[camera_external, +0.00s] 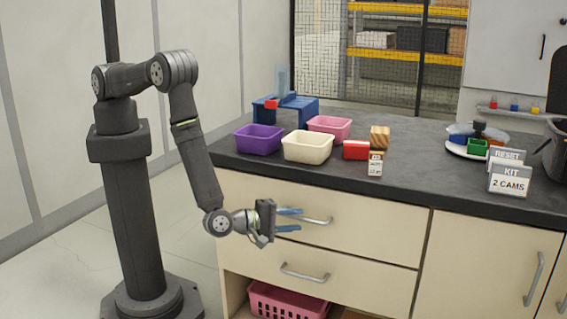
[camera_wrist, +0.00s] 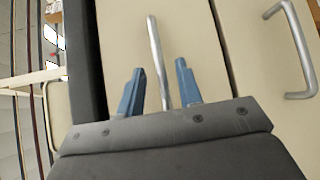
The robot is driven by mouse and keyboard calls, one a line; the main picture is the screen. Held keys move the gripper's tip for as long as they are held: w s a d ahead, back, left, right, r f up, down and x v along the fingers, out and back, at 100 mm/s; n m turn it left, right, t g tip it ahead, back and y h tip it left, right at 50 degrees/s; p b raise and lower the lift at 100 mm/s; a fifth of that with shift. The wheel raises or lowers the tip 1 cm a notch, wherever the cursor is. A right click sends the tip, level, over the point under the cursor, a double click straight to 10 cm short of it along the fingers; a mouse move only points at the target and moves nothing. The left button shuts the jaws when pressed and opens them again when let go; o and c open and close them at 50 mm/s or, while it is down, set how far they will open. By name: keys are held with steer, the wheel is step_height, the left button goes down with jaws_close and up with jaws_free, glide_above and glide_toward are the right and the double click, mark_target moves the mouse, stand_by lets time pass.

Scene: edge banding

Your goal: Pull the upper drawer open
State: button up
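The upper drawer (camera_external: 365,232) is a cream panel just under the dark counter, and its front looks flush with the cabinet. Its metal bar handle (camera_external: 318,221) also shows in the wrist view (camera_wrist: 154,45). My gripper (camera_external: 290,220) is at this handle, with its two blue fingers one above the other in the external view. In the wrist view the fingers (camera_wrist: 160,88) stand apart on either side of the handle bar, with a visible gap on each side. Part of the handle is hidden behind the fingers in the external view.
The lower drawer (camera_external: 370,285) has its own handle (camera_external: 304,273), also in the wrist view (camera_wrist: 297,50). A pink basket (camera_external: 285,302) sits below it. On the counter (camera_external: 430,185) stand purple (camera_external: 258,140), cream (camera_external: 307,147) and pink bins (camera_external: 330,127). Floor before the drawers looks clear.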

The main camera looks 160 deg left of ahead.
mark_target(301, 219)
steer(key=shift+a+f, duration=0.15)
steer(key=shift+a, duration=0.75)
steer(key=shift+a+f, duration=0.1)
steer(key=shift+a, duration=0.8)
jaws_close()
